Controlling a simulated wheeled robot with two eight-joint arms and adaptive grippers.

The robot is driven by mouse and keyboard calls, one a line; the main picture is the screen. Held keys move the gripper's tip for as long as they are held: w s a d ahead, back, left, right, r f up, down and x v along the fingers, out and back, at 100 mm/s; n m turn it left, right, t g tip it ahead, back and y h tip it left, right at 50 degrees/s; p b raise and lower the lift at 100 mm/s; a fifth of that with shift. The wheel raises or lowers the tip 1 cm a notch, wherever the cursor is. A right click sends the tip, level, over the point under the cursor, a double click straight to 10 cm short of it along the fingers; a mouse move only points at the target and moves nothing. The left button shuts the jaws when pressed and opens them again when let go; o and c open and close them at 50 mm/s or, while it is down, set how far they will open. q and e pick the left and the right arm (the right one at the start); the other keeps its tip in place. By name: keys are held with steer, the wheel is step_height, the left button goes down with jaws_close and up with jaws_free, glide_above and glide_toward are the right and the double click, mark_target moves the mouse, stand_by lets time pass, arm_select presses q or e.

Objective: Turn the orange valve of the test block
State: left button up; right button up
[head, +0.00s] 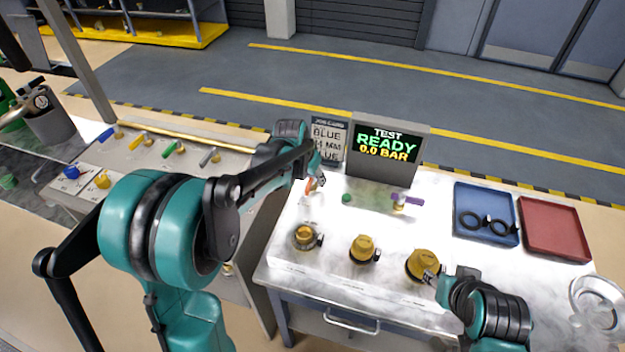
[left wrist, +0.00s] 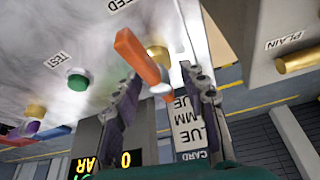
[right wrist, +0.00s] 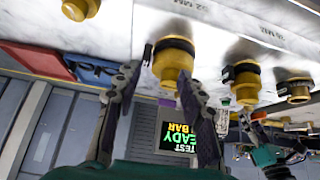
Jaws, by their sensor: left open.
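The orange valve (head: 309,187) is a lever handle at the back left of the white test block (head: 345,215). In the left wrist view the orange handle (left wrist: 137,55) slants close to the fingertips, its lower end between them. My left gripper (head: 317,178) is open around that end; I cannot tell whether a finger touches it. It also shows in the left wrist view (left wrist: 164,78). My right gripper (head: 436,279) is at the rightmost brass cap (head: 422,263). In the right wrist view its fingers are on either side of the cap (right wrist: 173,60); whether they clamp it is unclear.
A green button (head: 347,198) and a purple lever (head: 408,199) stand right of the orange valve. The display (head: 385,148) behind reads "TEST READY 0.0 BAR". Other brass caps (head: 362,248) line the front. Blue (head: 484,198) and red (head: 553,228) trays lie right.

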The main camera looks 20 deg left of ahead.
arm_select(q)
steer(key=shift+f, duration=0.15)
jaws_close()
steer(key=shift+n, duration=0.3)
steer(key=n+y+p, duration=0.1)
steer(key=n, duration=0.2)
steer(key=n+y+p, duration=0.1)
steer(key=n+y, duration=0.1)
steer(key=n, duration=0.5)
steer(key=n+g+y, duration=0.1)
steer(key=n, duration=0.1)
steer(key=shift+n+y, duration=0.3)
steer(key=shift+n, duration=0.1)
steer(key=shift+n+g+y+p, duration=0.45)
steer(key=shift+n+g, duration=0.45)
steer(key=shift+n, duration=1.1)
